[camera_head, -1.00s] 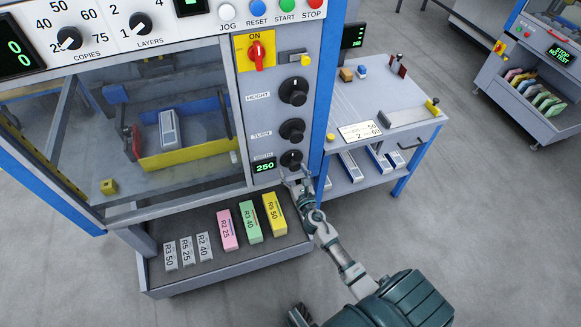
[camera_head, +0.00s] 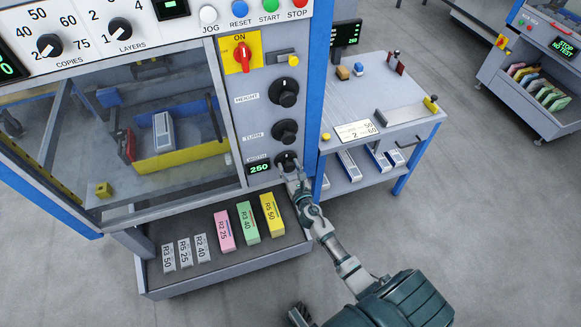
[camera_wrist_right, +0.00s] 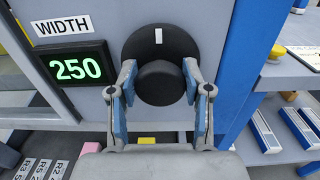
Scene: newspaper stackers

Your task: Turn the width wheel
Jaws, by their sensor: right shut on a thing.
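The width wheel (camera_head: 287,161) is a black knob low on the grey machine panel, below the turn and height knobs. In the right wrist view it is a black disc (camera_wrist_right: 160,42) with a white mark at its top and a raised round hub. My right gripper (camera_wrist_right: 160,84) has its two fingers on either side of the hub, shut on it. In the head view the right gripper (camera_head: 292,173) covers the wheel's lower part. The display (camera_head: 259,168) beside the wheel reads 250 in green.
The turn knob (camera_head: 285,132) and height knob (camera_head: 284,92) sit above. A tray (camera_head: 225,270) with labelled coloured and grey blocks lies below the panel. A side table (camera_head: 385,100) stands to the right. Grey floor is open at the front right.

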